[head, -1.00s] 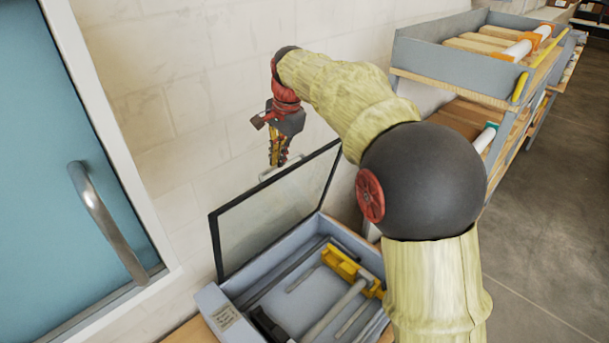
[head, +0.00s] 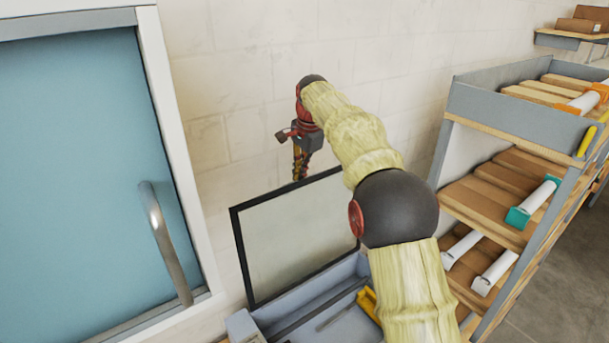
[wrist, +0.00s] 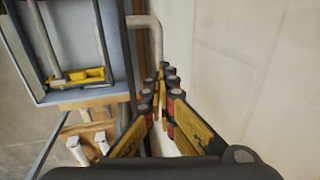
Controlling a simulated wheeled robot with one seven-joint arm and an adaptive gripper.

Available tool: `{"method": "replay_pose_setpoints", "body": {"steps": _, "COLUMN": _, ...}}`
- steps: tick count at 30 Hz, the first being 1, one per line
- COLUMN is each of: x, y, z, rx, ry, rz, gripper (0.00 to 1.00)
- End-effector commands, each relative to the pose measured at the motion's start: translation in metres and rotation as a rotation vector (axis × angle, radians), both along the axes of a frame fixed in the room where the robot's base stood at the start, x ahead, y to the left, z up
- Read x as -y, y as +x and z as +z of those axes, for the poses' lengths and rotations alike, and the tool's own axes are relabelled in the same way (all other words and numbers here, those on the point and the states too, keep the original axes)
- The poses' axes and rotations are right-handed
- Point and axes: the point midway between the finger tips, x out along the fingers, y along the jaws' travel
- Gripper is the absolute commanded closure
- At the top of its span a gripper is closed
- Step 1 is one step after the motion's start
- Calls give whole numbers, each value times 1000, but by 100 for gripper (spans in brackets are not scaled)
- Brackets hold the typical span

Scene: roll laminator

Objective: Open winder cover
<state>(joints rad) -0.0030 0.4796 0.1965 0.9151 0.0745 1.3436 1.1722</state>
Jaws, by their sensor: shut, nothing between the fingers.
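The winder cover (head: 298,240), a clear panel in a black frame, stands raised at the back of the grey box (head: 310,304). My gripper (head: 299,174) is shut and empty, pointing down just behind the cover's top edge. In the wrist view my gripper (wrist: 162,80) has its yellow and black fingers together. A bent grey handle (wrist: 150,28) shows close beside the fingertips; I cannot tell whether they touch it. The handle is not clearly visible in the head view. My arm hides the box's right part.
A yellow holder (head: 369,304) and rods lie inside the box. A pale wall (head: 235,90) stands close behind my gripper. A blue door (head: 80,170) with a metal handle (head: 166,240) is on the left. A shelf rack (head: 500,200) with rolls stands right.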

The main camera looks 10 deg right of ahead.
Motion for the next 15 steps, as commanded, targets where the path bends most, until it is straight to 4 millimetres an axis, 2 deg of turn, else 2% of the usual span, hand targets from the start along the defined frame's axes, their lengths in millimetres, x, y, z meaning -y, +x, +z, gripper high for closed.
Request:
{"method": "replay_pose_setpoints", "body": {"steps": 1, "x": -2, "y": -2, "z": -31, "rx": -46, "ry": 1, "rz": 1, "gripper": 100}}
{"method": "replay_pose_setpoints", "body": {"steps": 11, "x": -2, "y": -1, "z": -31, "rx": -42, "ry": 1, "rz": 0, "gripper": 100}}
{"method": "replay_pose_setpoints", "body": {"steps": 15, "x": -3, "y": -1, "z": -31, "rx": -41, "ry": 2, "rz": 0, "gripper": 92}}
